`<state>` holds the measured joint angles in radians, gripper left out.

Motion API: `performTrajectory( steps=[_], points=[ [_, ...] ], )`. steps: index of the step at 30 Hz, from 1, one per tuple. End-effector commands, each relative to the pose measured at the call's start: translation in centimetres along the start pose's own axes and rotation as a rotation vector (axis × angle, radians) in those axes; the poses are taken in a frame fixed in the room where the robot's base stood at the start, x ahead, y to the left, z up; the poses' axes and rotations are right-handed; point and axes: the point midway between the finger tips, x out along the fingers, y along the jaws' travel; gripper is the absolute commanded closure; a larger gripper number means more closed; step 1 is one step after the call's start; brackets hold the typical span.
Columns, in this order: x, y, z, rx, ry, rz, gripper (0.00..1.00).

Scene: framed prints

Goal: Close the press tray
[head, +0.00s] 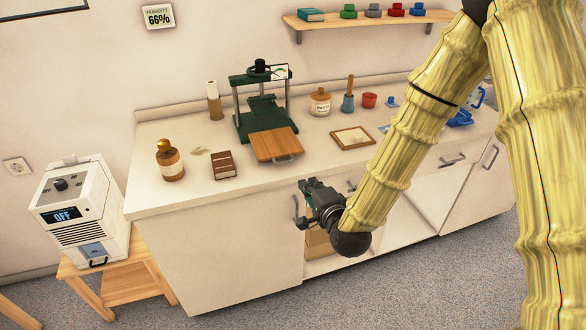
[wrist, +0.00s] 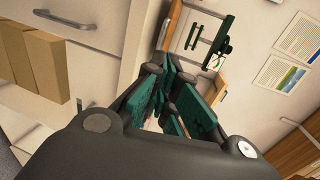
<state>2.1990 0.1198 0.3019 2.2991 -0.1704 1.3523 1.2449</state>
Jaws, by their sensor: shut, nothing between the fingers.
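The green press (head: 258,117) stands on the counter against the back wall. Its wooden press tray (head: 270,147) sticks out at the front, pulled out toward the counter's front edge, with a metal handle (head: 283,160) on its front end. My gripper (head: 308,186) is in front of the cabinet, below the counter edge, lower than the tray and to its right. It is apart from the tray. In the wrist view, my gripper's green fingers (wrist: 172,92) are shut with nothing held. Part of the green press (wrist: 222,40) shows beyond them.
A cork-lidded jar (head: 320,101) stands behind. The cabinet under the counter is partly open, with boxes (wrist: 38,70) inside.

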Motion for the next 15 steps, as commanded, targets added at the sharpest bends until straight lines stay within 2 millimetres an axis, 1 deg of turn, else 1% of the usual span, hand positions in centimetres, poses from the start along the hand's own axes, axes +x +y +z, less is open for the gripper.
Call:
performTrajectory(
  steps=[5,15],
  points=[
    [1.9,-0.1,0.1,-0.001,-0.001,0.000,1.00],
    [7.5,-0.1,0.1,-0.003,-0.002,0.001,1.00]
  ],
)
